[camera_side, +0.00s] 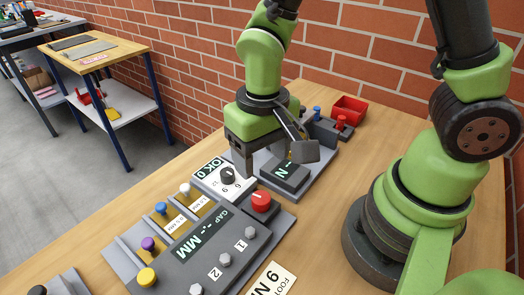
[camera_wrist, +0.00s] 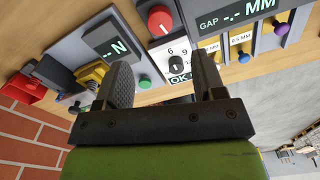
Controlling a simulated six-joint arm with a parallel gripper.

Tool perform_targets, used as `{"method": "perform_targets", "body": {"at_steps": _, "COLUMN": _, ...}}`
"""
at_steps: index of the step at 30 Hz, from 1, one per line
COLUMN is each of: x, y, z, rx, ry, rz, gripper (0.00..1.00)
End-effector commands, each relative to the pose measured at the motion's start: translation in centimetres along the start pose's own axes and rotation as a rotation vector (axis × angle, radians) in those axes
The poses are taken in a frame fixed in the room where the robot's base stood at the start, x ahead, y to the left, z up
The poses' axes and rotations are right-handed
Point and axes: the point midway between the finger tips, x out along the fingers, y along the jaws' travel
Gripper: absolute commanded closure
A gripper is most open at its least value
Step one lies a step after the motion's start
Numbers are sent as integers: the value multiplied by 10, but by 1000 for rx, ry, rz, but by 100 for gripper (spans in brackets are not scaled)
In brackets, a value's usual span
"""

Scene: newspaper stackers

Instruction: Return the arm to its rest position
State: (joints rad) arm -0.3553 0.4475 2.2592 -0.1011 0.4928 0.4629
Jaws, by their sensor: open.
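My gripper (camera_side: 243,160) hangs over the panels on the wooden bench, at the end of my green arm. In the wrist view my gripper (camera_wrist: 163,78) has its two dark fingers spread well apart, with nothing held between them. The white dial plate with a black knob (camera_side: 227,177) is close below it in the side view. That dial plate also shows between the fingers in the wrist view (camera_wrist: 177,63). Whether the fingertips touch anything cannot be told.
A grey gap panel (camera_side: 205,255) with a red knob (camera_side: 261,201) and colored pegs lies in front. A force display (camera_side: 285,175) and a red bin (camera_side: 348,110) stand behind. A brick wall (camera_side: 190,65) runs along the bench. A side table (camera_side: 125,46) stands left.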

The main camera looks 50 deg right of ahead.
Motion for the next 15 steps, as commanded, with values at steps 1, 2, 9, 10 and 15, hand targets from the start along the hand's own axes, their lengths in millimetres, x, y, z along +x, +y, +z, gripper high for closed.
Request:
{"method": "perform_targets", "body": {"at_steps": 1, "x": -2, "y": 0, "z": 0, "rx": 0, "ry": 1, "rz": -1, "gripper": 37}}
{"method": "perform_targets", "body": {"at_steps": 2, "x": -2, "y": 0, "z": 0, "rx": 0, "ry": 0, "rz": 0, "gripper": 37}}
{"method": "perform_targets", "body": {"at_steps": 9, "x": -2, "y": 0, "z": 0, "rx": 0, "ry": -1, "rz": 0, "gripper": 37}}
{"method": "perform_targets", "body": {"at_steps": 10, "x": -2, "y": 0, "z": 0, "rx": 0, "ry": 0, "rz": 0, "gripper": 37}}
{"method": "perform_targets", "body": {"at_steps": 15, "x": -21, "y": 4, "z": -3, "rx": 15, "ry": 37, "rz": -33, "gripper": 37}}
